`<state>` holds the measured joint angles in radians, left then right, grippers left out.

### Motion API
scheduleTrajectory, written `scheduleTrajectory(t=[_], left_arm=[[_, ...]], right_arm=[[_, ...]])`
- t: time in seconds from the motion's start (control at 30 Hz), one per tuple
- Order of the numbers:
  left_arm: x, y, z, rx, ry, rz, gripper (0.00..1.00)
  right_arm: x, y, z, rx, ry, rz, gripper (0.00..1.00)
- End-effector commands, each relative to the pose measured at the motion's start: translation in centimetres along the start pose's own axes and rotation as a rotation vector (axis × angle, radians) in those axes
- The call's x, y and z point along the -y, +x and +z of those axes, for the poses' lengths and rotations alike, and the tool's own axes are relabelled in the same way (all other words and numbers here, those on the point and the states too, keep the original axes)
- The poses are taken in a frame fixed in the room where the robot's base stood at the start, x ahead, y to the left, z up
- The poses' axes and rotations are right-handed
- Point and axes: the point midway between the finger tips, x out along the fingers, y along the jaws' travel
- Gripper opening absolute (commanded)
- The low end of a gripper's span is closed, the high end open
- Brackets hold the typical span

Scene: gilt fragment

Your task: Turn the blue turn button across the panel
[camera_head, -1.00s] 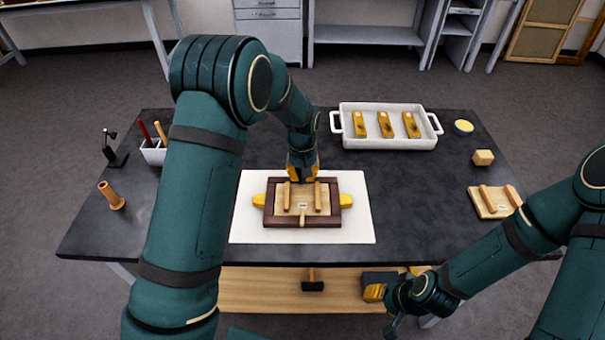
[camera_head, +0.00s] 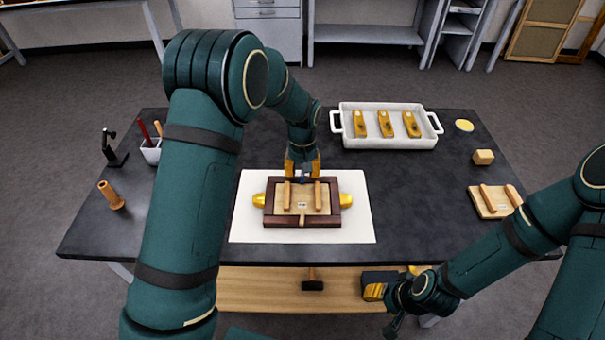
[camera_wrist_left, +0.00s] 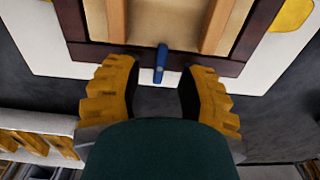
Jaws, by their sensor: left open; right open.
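The blue turn button (camera_wrist_left: 161,62) shows in the left wrist view on the frame's far edge, pointing across the dark rim toward the panel. In the head view only a small blue bit of it (camera_head: 303,177) shows between my fingers. The wooden panel (camera_head: 302,206) with two upright battens lies in the dark brown frame (camera_head: 270,210) on a white sheet. My left gripper (camera_head: 303,168) is open, its yellow fingers on either side of the button; it also shows in the left wrist view (camera_wrist_left: 158,80). I cannot tell whether they touch it. My right gripper (camera_head: 383,305) is open and empty, low at the table's front.
A white tray (camera_head: 390,141) with several yellow tools stands behind, right of my left gripper. Yellow supports (camera_head: 260,200) flank the frame. A wooden block (camera_head: 483,157) and a battened board (camera_head: 490,205) lie at the right. The table (camera_head: 420,195) is clear between.

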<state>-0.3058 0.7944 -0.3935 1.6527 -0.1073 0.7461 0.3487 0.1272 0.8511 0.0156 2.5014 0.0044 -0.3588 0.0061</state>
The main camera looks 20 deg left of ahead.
Motion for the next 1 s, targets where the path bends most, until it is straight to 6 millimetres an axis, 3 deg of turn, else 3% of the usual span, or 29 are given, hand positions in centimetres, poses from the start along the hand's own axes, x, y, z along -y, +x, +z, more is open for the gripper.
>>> scheduleTrajectory(t=[0.3,0.5,0.7,1.0], left_arm=[[-0.1,-6.5,0.0,-0.004,0.002,0.002,0.39],[-0.1,-9.4,0.0,-0.002,0.001,0.001,0.39],[0.0,-10.4,0.1,0.0,0.001,0.0,0.39],[0.0,-10.5,0.1,0.0,0.001,0.0,0.39]], right_arm=[[0.0,0.0,0.0,0.0,0.0,0.0,0.47],[0.0,0.0,0.0,0.0,0.0,0.0,0.47],[0.0,0.0,0.0,0.0,0.0,0.0,0.47],[0.0,0.0,0.0,0.0,0.0,0.0,0.47]])
